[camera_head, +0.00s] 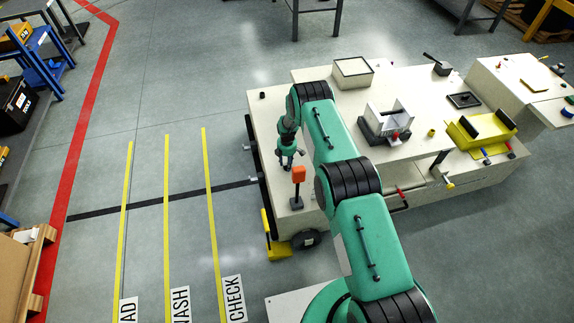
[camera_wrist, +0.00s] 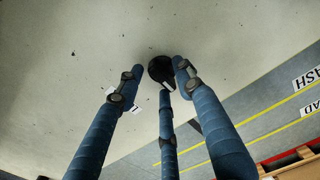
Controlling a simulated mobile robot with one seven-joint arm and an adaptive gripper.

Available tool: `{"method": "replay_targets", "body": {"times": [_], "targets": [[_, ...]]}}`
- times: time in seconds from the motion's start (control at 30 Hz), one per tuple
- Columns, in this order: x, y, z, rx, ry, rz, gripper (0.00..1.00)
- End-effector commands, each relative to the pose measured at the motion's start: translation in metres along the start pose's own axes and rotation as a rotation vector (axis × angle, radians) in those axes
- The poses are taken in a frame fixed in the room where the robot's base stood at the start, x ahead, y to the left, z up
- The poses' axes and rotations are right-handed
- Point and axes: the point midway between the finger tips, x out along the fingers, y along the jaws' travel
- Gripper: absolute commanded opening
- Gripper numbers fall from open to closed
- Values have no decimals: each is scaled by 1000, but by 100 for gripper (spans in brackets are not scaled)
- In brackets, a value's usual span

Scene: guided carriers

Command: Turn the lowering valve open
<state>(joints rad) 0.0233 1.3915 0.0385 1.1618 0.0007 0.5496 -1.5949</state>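My gripper (camera_head: 289,160) hangs at the left end of the pale carrier deck, fingers downward. In the wrist view its three blue fingers (camera_wrist: 158,82) are spread open with nothing clearly held. A dark round part (camera_wrist: 160,70), with a lighter patch, shows between and beyond the fingertips; it may be the valve's knob, but I cannot tell. Contact is also unclear. No part is clearly readable as the lowering valve.
The carrier deck (camera_head: 268,112) bears an open-topped box (camera_head: 353,68), a grey cradle (camera_head: 384,122) and a yellow cradle (camera_head: 463,138). A red-handled part (camera_head: 403,193) is at its near side. Yellow floor lines (camera_head: 167,220) and clear floor lie left.

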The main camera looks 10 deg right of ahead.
Motion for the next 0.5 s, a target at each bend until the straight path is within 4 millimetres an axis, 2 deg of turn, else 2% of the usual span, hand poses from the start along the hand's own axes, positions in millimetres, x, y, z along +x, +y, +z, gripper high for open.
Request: {"method": "replay_targets", "body": {"times": [0.33,0.37,0.5], "targets": [[2,0,0,0,0,1,36],[2,0,0,0,0,1,34],[2,0,0,0,0,0,7]]}}
